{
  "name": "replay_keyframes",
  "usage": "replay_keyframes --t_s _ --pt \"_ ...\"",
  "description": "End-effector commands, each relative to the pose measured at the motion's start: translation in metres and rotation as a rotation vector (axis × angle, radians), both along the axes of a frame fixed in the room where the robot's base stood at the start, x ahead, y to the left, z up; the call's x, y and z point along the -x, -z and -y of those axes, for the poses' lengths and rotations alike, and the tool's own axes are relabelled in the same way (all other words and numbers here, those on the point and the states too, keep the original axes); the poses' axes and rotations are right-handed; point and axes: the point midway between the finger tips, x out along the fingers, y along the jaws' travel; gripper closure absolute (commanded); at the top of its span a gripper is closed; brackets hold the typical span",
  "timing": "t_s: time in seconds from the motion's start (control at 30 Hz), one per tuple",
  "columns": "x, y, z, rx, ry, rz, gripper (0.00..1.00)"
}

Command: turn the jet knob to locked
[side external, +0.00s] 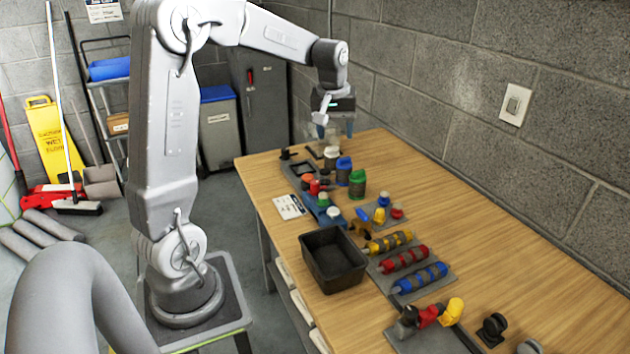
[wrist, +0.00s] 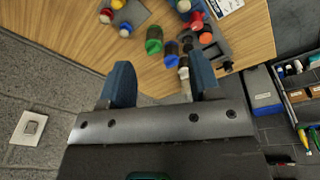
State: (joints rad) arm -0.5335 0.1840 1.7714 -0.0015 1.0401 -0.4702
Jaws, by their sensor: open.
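A small jet-black piece with a handle (side external: 288,154), which may be the jet knob, stands at the far left end of the table on a grey plate. A dark piece also shows in the wrist view (wrist: 226,67), right of the fingers. Another black, knob-like piece (side external: 492,328) stands near the front. I cannot tell which is the jet knob, or read a locked mark. My gripper (side external: 338,126) is open and empty above the far end of the table, near the bottles. Its two blue fingers (wrist: 162,76) are spread apart in the wrist view.
Green (side external: 357,182), blue (side external: 343,170) and pale (side external: 331,157) bottles stand close to my gripper. A black bin (side external: 334,280) sits at the table's left edge.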

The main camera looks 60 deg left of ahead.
Motion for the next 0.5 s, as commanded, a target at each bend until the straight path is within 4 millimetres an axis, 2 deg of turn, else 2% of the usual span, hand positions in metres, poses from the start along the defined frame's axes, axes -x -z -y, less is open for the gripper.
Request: replay_keyframes --t_s 0.03,0.1,0.2,0.33,0.5 --pt "-0.006 0.016 -0.028 0.022 -0.080 -0.028 0.43" --pt "-0.011 0.034 -0.059 0.044 -0.179 -0.052 0.43" --pt "-0.012 0.057 -0.095 0.072 -0.292 -0.080 0.43" --pt "-0.010 0.077 -0.123 0.092 -0.382 -0.101 0.43" --pt "-0.009 0.089 -0.132 0.100 -0.414 -0.109 0.43"
